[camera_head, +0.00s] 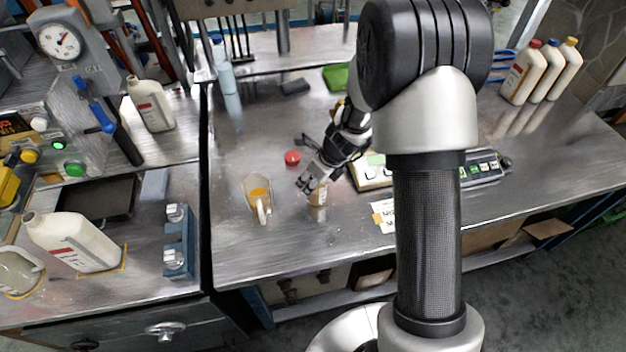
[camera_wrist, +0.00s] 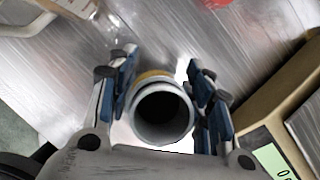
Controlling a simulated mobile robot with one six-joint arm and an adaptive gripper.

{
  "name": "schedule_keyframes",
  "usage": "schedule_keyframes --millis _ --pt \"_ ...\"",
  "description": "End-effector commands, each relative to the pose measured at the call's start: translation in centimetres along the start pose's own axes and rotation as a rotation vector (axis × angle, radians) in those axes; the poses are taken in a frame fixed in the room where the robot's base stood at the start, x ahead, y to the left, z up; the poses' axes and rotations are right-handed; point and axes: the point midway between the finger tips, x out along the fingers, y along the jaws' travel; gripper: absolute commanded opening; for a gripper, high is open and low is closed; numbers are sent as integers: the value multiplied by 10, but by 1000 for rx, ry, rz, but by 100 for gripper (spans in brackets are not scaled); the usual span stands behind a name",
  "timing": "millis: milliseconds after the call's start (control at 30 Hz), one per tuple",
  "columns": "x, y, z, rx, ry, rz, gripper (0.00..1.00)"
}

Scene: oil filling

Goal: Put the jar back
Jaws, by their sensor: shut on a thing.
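A small jar (camera_head: 318,197) with an open round mouth is at the middle of the steel table. My gripper (camera_head: 312,183) is shut on it from above. In the wrist view the jar (camera_wrist: 161,112) sits between the blue-padded fingers, its rim facing the camera and its inside dark. It looks upright. I cannot tell whether its base touches the table. A clear pitcher (camera_head: 252,186) with orange liquid stands to the left of the jar. A red cap (camera_head: 292,157) lies behind it.
A scale (camera_head: 374,181) is close on the right, with a white paper label (camera_head: 383,217) in front of it. Several bottles (camera_head: 524,72) stand at the far right. A white jug (camera_head: 150,104) stands on the left bench. The front of the table is clear.

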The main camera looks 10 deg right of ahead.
Motion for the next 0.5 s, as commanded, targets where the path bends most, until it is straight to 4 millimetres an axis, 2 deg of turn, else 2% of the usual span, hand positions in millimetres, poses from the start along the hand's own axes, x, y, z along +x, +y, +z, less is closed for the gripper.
schedule_keyframes --millis 100,133,400,500 --pt "4 0 -2 0 0 0 19" --pt "4 0 -2 0 0 1 47" --pt "3 0 -2 0 0 1 65" --pt "3 0 -1 0 0 1 66"
